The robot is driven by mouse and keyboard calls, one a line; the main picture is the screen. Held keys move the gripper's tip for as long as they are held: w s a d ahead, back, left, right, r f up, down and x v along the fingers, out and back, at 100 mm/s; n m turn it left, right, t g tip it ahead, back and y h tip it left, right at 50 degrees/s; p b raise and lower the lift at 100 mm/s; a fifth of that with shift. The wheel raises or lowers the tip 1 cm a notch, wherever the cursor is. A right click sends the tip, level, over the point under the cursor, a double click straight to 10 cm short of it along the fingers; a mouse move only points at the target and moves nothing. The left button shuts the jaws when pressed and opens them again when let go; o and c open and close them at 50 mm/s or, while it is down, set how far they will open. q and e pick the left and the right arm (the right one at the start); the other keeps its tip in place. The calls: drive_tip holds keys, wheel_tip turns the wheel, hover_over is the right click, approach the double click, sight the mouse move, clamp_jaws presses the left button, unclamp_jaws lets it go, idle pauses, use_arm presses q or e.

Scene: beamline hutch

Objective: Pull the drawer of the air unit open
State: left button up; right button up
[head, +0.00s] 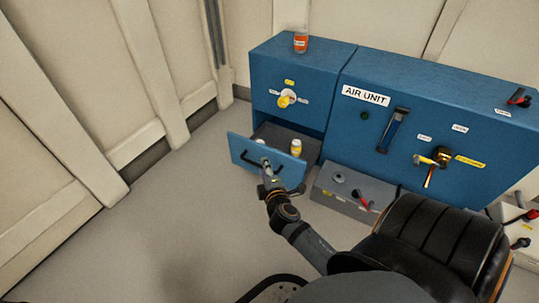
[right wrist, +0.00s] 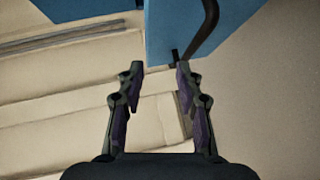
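The air unit (head: 345,75) is a blue cabinet with a labelled front. Its drawer (head: 238,147), at the lower left, stands pulled out from the cabinet, and its inside shows. The drawer's black bar handle (head: 250,160) is on its front; it also shows in the right wrist view (right wrist: 211,22). My right gripper (head: 266,175) is at the drawer front by the handle. In the right wrist view the right gripper (right wrist: 158,68) has its fingers apart with nothing between them; the handle's end is beside the right fingertip, and I cannot tell if they touch. My left gripper is not in view.
A yellow-capped bottle (head: 296,148) and a white item (head: 261,141) are in the drawer. An orange jar (head: 301,42) stands on the cabinet. A grey box (head: 345,190) sits on the floor right of the drawer. Floor to the left is clear up to the wall.

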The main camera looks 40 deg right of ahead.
drive_tip(key=shift+f+v, duration=0.15)
drive_tip(key=shift+v, duration=1.25)
drive_tip(key=shift+f+v, duration=0.15)
drive_tip(key=shift+v, duration=1.2)
drive_tip(key=shift+s, duration=0.1)
